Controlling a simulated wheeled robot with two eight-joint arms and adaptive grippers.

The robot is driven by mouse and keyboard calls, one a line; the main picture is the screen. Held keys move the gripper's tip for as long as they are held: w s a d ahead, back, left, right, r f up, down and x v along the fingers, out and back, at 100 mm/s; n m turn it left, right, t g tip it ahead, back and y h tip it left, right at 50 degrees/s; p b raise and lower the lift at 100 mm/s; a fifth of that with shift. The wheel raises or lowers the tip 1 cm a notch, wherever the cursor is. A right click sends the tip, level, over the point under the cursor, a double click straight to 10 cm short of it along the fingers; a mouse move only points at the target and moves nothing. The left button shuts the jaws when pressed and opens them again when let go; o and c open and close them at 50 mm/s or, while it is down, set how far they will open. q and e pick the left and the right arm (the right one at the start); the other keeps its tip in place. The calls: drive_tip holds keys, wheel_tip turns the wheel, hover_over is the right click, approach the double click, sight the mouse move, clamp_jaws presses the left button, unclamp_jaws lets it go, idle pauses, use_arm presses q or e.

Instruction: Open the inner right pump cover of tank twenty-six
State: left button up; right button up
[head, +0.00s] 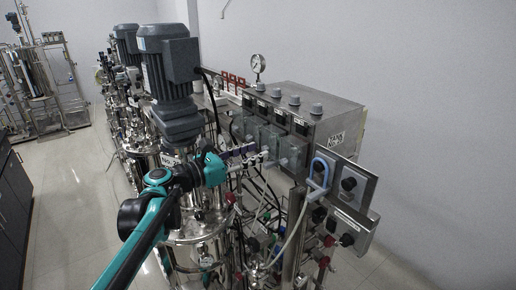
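The stirred tank (205,240) stands in the middle under a grey motor (172,80). To its right is a steel control box (325,118) with a small tank label (336,139), too small to read surely. A row of clear pump covers (270,138) sits on the box's front, below its dark displays; they look shut. My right gripper is out of view.
A pressure gauge (258,64) stands behind the box. More skids stand at the back left. The floor at left is clear.

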use_arm(q)
drive_tip(key=shift+x, duration=0.9)
drive_tip(key=shift+s, duration=0.1)
clamp_jaws()
drive_tip(key=shift+r, duration=0.1)
